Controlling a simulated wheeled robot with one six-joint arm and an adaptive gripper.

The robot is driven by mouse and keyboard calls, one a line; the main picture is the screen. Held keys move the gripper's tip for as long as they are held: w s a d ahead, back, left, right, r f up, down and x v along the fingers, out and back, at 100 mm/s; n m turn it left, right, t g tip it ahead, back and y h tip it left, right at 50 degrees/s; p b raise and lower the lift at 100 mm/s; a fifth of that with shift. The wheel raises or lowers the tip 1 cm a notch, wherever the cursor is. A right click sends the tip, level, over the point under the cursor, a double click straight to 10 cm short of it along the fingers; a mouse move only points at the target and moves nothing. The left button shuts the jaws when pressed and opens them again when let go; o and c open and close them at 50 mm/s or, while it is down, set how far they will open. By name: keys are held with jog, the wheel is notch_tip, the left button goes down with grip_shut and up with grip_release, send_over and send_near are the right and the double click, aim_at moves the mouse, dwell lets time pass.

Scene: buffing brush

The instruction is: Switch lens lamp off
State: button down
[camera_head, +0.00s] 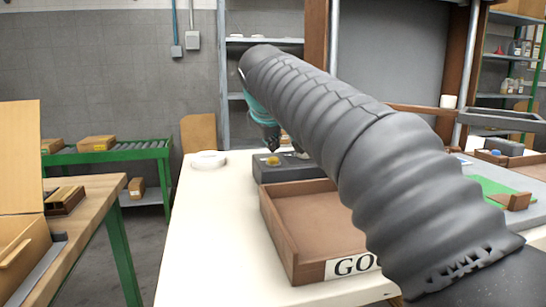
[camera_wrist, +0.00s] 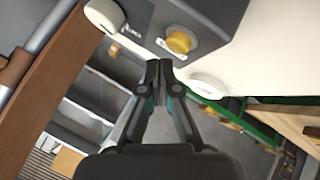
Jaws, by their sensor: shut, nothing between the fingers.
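A dark grey box (camera_head: 300,169) with a round yellow knob (camera_head: 272,160) stands on the pale worktable behind the wooden tray. In the wrist view the knob (camera_wrist: 180,42) sits on a pale plate with small marks on the grey box (camera_wrist: 210,18). My gripper (camera_head: 274,150) is above the box's left end, close to the knob. In the wrist view my gripper (camera_wrist: 158,66) is shut and empty, its fingertips beside the knob in the picture. Contact with the knob cannot be made out. No thing is clearly recognisable as the lens lamp, nor whether it is lit.
A wooden tray (camera_head: 282,253) marked "GO" lies in front of the box. A white ring-shaped thing (camera_head: 208,160) lies on the pale worktable (camera_head: 205,230) to the left. A white round part (camera_wrist: 105,15) shows near the box. My arm hides much of the right side.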

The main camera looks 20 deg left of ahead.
aim_at(272, 159)
notch_tip(272, 159, up, 3)
jog(key=p, duration=0.3)
jog(key=shift+r, duration=1.4)
